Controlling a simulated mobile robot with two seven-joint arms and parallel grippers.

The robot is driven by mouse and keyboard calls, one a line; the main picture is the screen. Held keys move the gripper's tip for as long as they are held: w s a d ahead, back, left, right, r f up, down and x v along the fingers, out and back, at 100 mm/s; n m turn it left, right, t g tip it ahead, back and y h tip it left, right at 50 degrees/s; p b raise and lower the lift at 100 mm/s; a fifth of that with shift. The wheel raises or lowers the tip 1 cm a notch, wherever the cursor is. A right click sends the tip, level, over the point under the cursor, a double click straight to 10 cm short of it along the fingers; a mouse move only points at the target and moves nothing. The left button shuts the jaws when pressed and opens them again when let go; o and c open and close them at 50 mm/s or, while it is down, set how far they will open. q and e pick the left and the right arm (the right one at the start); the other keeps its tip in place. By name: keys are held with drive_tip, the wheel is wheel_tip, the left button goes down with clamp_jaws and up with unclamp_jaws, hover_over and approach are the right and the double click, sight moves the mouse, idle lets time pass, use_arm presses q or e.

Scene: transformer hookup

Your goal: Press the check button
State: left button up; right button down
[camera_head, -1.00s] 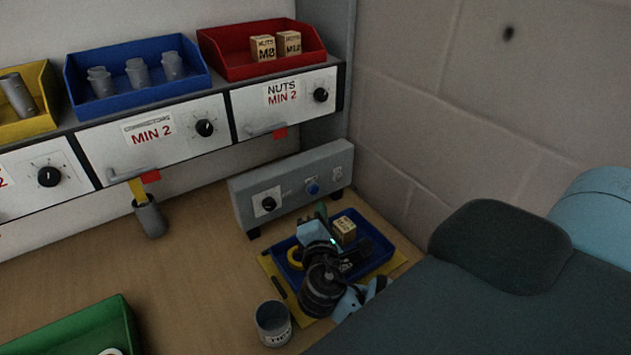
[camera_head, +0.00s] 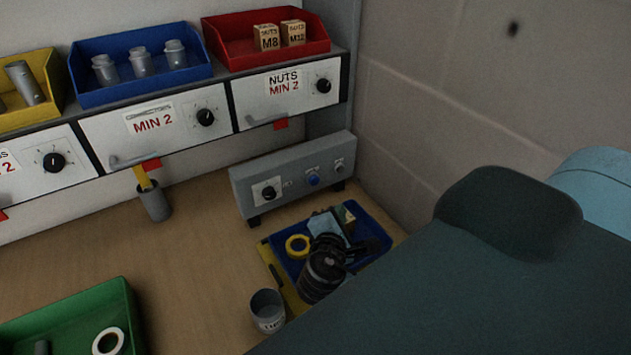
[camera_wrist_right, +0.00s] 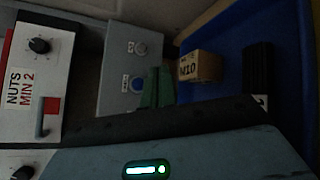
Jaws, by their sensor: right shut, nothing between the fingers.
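The grey control box (camera_head: 290,172) stands on the bench against the back wall. Its front has a black knob (camera_head: 268,193), a blue button (camera_head: 313,179) and a small grey control (camera_head: 339,167); the labels are too small to read. My right gripper (camera_head: 336,212) is over the blue tray, in front of the box and apart from it. In the right wrist view its green fingers (camera_wrist_right: 158,88) are together and empty, with the blue button (camera_wrist_right: 138,84) just left of them in the picture. My left gripper is not in view.
The blue tray (camera_head: 375,218) holds a yellow ring (camera_head: 297,245) and a box marked M10 (camera_wrist_right: 200,66). A grey can (camera_head: 268,311) stands in front. A green bin (camera_head: 75,312) is at left. Drawers (camera_head: 160,130) hang above the bench. Bare bench lies left of the tray.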

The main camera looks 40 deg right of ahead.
drive_tip(key=w, duration=0.8)
drive_tip(key=shift+d, duration=0.45)
drive_tip(key=shift+w, duration=0.1)
idle(1.6)
drive_tip(key=shift+w, duration=0.3)
drive_tip(key=shift+w, duration=0.45)
idle(0.7)
drive_tip(key=shift+s, duration=0.85)
drive_tip(key=s, duration=0.5)
drive_tip(key=shift+a, duration=0.3)
